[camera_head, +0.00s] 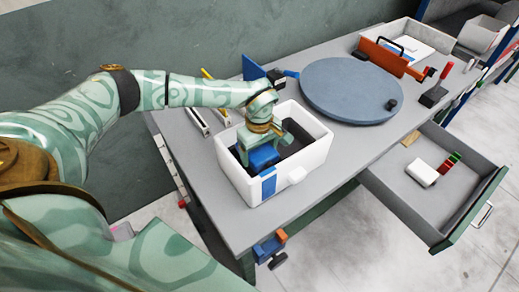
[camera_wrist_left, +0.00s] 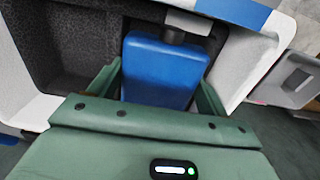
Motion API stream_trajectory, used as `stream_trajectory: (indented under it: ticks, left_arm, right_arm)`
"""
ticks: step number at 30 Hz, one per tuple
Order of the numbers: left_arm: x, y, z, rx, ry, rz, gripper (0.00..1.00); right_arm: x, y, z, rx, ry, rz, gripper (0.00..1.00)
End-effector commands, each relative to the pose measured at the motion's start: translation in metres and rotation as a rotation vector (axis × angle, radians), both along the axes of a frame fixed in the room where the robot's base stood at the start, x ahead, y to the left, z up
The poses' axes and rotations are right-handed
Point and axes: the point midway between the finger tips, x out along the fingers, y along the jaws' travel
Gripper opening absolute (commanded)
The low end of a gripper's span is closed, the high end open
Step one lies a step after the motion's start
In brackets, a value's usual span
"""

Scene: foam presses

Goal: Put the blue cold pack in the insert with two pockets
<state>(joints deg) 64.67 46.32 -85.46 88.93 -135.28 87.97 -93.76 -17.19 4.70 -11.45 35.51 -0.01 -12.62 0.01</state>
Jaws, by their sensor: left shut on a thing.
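The blue cold pack (camera_head: 263,157) is inside the white box (camera_head: 315,158), towards its left part. It also shows in the left wrist view (camera_wrist_left: 165,72), upright between my fingers, with a grey piece at its far end. My left gripper (camera_head: 266,147) reaches down into the box and is shut on the cold pack. A dark insert (camera_wrist_left: 60,40) lines the box, with a recess beside the pack. Whether the pack's lower end sits in a pocket is hidden. My right gripper is in neither view.
The white box stands on a grey workbench (camera_head: 215,190). A round blue-grey disc (camera_head: 345,88) lies behind it to the right. An open drawer (camera_head: 440,205) holds a white block and small coloured pieces. A clamp (camera_head: 270,248) hangs at the front edge.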

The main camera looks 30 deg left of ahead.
Motion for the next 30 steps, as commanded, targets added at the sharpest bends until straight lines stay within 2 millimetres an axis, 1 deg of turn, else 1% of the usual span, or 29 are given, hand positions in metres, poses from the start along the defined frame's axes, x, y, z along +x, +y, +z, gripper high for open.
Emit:
stream_trajectory:
  ticks: [1, 3, 10, 14, 17, 24, 27, 30]
  left_arm:
    - [0.0, 0.0, 0.001, 0.0, -0.001, 0.0, 0.83]
    - [0.0, 0.0, 0.001, 0.0, -0.001, 0.0, 1.0]
    - [0.0, 0.0, 0.001, 0.0, 0.0, 0.0, 1.0]
    - [0.001, 0.0, 0.012, 0.0, -0.002, 0.0, 1.0]
    - [0.001, 0.0, 0.032, 0.0, -0.005, -0.001, 1.0]
    - [0.001, 0.0, 0.098, 0.0, -0.005, 0.001, 1.0]
    - [0.001, 0.001, 0.123, 0.0, -0.005, 0.0, 1.0]
    - [0.001, 0.0, 0.142, -0.001, -0.004, -0.001, 1.0]
  right_arm:
    - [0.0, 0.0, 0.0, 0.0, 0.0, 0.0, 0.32]
    - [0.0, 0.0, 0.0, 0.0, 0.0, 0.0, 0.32]
    - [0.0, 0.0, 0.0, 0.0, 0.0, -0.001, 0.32]
    - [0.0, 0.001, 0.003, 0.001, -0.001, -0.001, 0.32]
    - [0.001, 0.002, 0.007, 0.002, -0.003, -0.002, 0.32]
    - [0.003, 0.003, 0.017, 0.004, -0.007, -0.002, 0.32]
    - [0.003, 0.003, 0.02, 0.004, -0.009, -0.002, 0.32]
    - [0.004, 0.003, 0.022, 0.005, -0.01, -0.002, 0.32]
